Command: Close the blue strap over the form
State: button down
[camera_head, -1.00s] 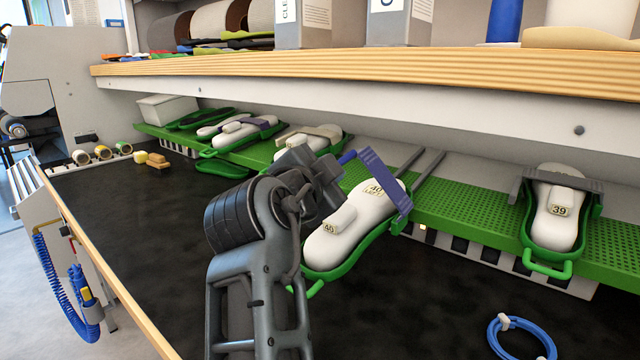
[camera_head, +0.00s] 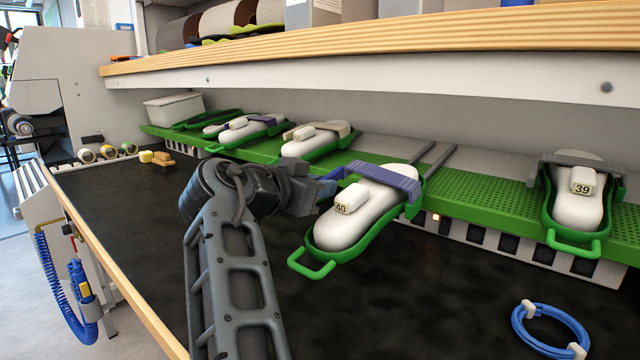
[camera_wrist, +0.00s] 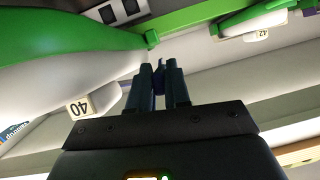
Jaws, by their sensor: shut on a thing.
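The white form (camera_head: 337,227) with its 40 label block lies in a green holder (camera_head: 312,265) that juts out from the green shelf. The blue strap (camera_head: 385,178) lies across the upper part of this form, low over it. I cannot tell whether it touches the form or is latched. My gripper (camera_head: 328,183) is at the strap's left end, beside the form, shut on the strap's blue end. In the wrist view my gripper (camera_wrist: 160,80) has its fingers together on a dark blue piece, and the 40 label block (camera_wrist: 80,107) shows to the left.
Another form (camera_head: 578,205) marked 39 sits in its holder at the right, under a grey strap. More strapped forms (camera_head: 312,143) stand on the shelf behind my gripper. A blue cable coil (camera_head: 550,330) lies front right. The dark bench top (camera_head: 130,210) is mostly clear. A wooden-edged shelf (camera_head: 400,38) overhangs.

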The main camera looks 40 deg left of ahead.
jog(key=shift+w+f, duration=0.1)
jog(key=shift+f, duration=0.1)
dwell(0.3)
jog(key=c, duration=1.2)
grip_release()
jog(key=shift+o, duration=0.2)
jog(key=v, duration=0.7)
jog(key=shift+s+b, duration=0.3)
jog(key=shift+s, duration=0.1)
jog(key=shift+s+r, duration=0.1)
